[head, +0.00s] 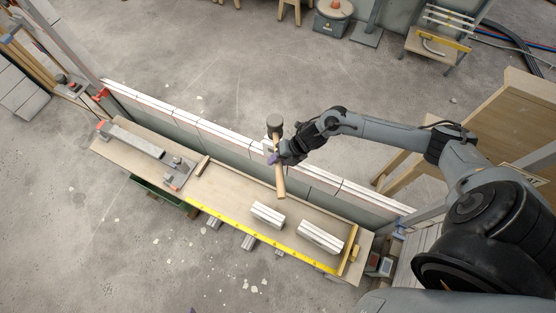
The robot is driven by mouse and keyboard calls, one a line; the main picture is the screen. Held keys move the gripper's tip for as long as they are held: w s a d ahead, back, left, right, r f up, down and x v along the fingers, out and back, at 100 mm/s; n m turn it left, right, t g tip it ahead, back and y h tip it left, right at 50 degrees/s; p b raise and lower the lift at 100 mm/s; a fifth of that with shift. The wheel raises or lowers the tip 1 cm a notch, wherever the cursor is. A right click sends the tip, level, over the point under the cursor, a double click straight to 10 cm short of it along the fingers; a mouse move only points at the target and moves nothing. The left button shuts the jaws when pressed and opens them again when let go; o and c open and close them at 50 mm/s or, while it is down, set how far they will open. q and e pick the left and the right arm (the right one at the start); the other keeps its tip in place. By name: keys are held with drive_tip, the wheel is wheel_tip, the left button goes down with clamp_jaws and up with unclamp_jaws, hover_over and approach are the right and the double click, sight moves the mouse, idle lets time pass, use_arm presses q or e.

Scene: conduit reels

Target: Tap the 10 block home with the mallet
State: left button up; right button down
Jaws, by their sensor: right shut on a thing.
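My right gripper (274,154) is shut on the wooden handle of a mallet (280,182). The mallet's dark head (274,121) points toward the top of the picture, and the handle end hangs over the bench. The gripper is above or near a row of white blocks (230,136) along the top of a low wall; the gap to them cannot be judged. Two groups of white blocks lie on the bench, one in the middle (267,214) and one to its right (320,237). No number is readable, so I cannot tell which is the 10 block. My left gripper is not in view.
A long wooden bench (225,189) runs along the wall. A yellow level or rule (262,237) lies along its front edge. A grey tool with a long bar (137,137) and a small wood piece (202,165) are at its left. Open concrete floor lies beyond the wall.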

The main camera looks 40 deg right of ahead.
wheel_tip(320, 180, down, 5)
drive_tip(key=b, duration=0.4)
wheel_tip(320, 180, up, 4)
drive_tip(key=p, duration=0.3)
drive_tip(key=shift+r+p, duration=0.25)
drive_tip(key=shift+p, duration=0.1)
drive_tip(key=shift+r, duration=0.1)
idle(0.4)
